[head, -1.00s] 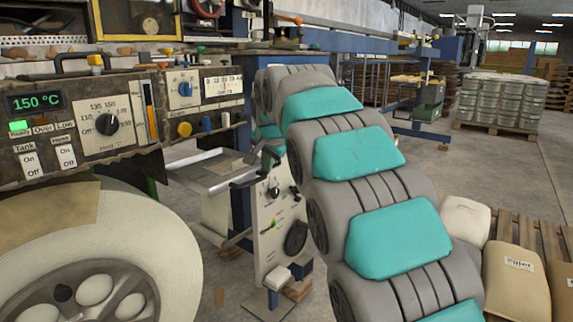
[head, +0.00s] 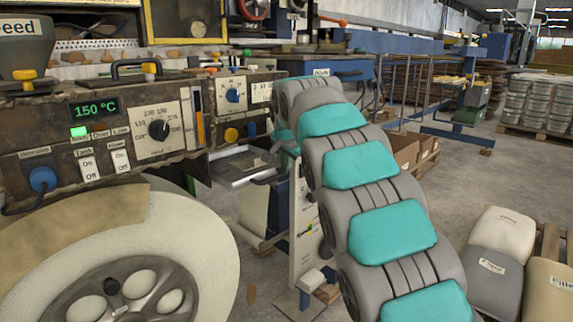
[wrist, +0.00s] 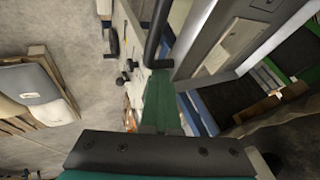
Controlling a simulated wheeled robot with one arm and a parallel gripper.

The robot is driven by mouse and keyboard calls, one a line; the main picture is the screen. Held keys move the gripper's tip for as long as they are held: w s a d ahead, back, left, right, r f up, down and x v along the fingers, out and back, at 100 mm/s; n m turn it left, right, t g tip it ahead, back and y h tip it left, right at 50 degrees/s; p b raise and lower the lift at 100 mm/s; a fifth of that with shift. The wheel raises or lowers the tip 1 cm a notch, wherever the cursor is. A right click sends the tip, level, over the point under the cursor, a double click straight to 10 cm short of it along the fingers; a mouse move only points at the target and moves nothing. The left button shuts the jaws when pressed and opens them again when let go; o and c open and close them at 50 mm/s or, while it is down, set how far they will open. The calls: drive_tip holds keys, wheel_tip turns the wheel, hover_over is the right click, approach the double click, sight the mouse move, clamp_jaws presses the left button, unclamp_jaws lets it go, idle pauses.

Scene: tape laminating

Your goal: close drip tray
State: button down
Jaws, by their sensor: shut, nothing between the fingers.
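The drip tray seems to be the flat grey metal tray (head: 238,166) sticking out below the machine's control panels in the head view. In the head view my arm hides most of the gripper.
A control box (head: 140,125) and a large roll (head: 170,240) stand at the left. A white upright panel (head: 303,230) with knobs is below and right of the tray. Sacks (head: 495,235) lie at the right. Concrete floor is open behind them.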

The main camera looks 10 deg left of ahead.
drive_tip(key=shift+w+a+r, duration=0.1)
drive_tip(key=shift+a+r, duration=0.05)
drive_tip(key=s+d+r+b, duration=0.2)
drive_tip(key=s+d+r, duration=0.3)
drive_tip(key=s+r, duration=0.25)
drive_tip(key=s+d+f+n+g+h, duration=0.1)
drive_tip(key=s+d+f+g, duration=0.1)
drive_tip(key=s+d+f, duration=0.6)
drive_tip(key=s+d+f+n+g+h, duration=0.15)
drive_tip(key=s+d+f, duration=0.35)
drive_tip(key=s, duration=0.5)
drive_tip(key=s+d+f+n+g, duration=0.1)
drive_tip(key=s+f, duration=0.4)
drive_tip(key=s, duration=0.5)
drive_tip(key=s+d+f+n+g, duration=0.1)
drive_tip(key=s+d+f+g, duration=0.1)
drive_tip(key=s+f, duration=0.4)
drive_tip(key=s+d+f+n+g, duration=0.2)
drive_tip(key=s+d+f, duration=0.2)
drive_tip(key=s, duration=1)
wheel_tip(320, 180, down, 2)
drive_tip(key=shift+y, duration=0.45)
